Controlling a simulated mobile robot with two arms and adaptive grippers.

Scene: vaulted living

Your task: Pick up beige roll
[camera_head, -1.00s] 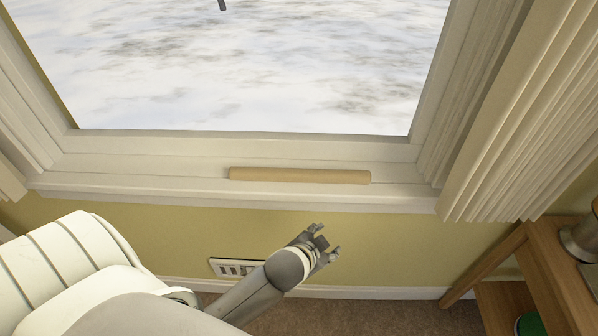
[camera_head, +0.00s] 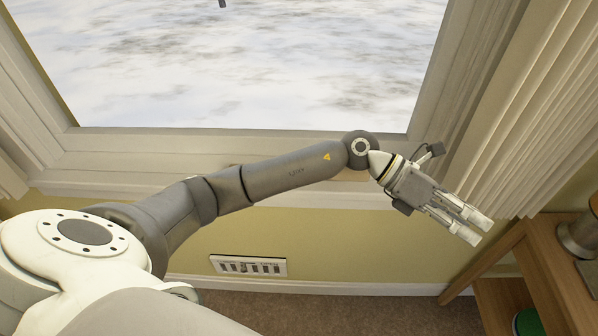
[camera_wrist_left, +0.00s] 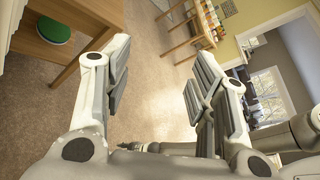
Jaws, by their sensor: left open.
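The beige roll lies on the white window sill (camera_head: 90,184), almost wholly hidden behind my left arm in the head view. Only a small tan piece of the beige roll (camera_head: 353,175) shows under the arm's wrist joint. My left gripper (camera_head: 480,226) is open and empty, to the right of the roll and pointing down and right, in front of the curtain and apart from the roll. In the left wrist view its two fingers (camera_wrist_left: 160,100) are spread with carpet between them; the roll is not there. Part of my right gripper (camera_wrist_left: 145,147) seems to show low in that view, its state unclear.
A pleated curtain (camera_head: 520,110) hangs right of the window. A wooden table (camera_head: 545,255) with a metal object (camera_head: 580,238) stands at the right, a green item (camera_head: 527,322) below. Open carpet shows in the wrist view.

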